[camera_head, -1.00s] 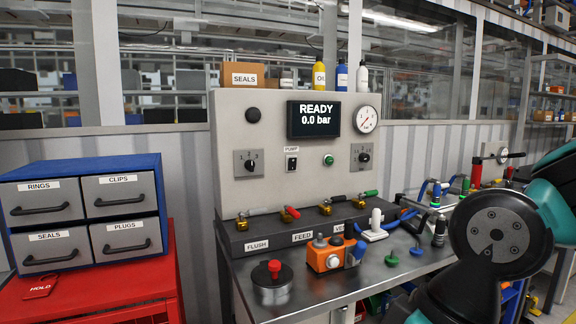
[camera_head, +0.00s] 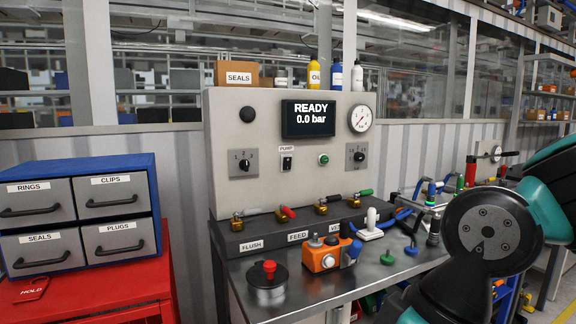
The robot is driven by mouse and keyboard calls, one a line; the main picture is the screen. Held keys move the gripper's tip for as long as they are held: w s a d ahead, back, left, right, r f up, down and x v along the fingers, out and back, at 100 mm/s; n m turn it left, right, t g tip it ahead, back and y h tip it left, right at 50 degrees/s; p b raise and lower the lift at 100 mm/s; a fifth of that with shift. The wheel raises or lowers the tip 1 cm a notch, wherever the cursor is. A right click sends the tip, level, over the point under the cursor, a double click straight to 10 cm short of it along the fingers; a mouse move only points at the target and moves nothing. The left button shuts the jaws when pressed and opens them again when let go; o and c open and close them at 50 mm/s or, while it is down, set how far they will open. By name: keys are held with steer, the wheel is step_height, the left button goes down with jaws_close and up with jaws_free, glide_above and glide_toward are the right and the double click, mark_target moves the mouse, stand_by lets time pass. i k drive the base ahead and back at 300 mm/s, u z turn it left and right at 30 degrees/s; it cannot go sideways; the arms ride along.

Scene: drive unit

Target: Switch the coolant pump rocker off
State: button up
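The coolant pump rocker (camera_head: 287,163) is a small black switch under a "PUMP" label on the grey upright panel (camera_head: 225,130). It is too small to tell which side is pressed in. A green round button (camera_head: 323,159) sits to its right. The display (camera_head: 309,118) above reads "READY 0.0 bar". My arm shows at the lower right, dark with teal covers, well away from the rocker. My gripper is outside the picture.
Dials flank the rocker, the left dial (camera_head: 243,163) and the right dial (camera_head: 356,156). Below, several valves stand on a dark block (camera_head: 222,238). The metal bench (camera_head: 330,283) holds an orange device (camera_head: 323,257) and a red-knobbed canister (camera_head: 267,284). A blue drawer cabinet (camera_head: 82,168) stands left on a red cabinet (camera_head: 97,294).

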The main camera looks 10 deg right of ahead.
mark_target(287, 161)
steer(key=u, duration=0.3)
steer(key=i, duration=0.9)
steer(key=u, duration=0.15)
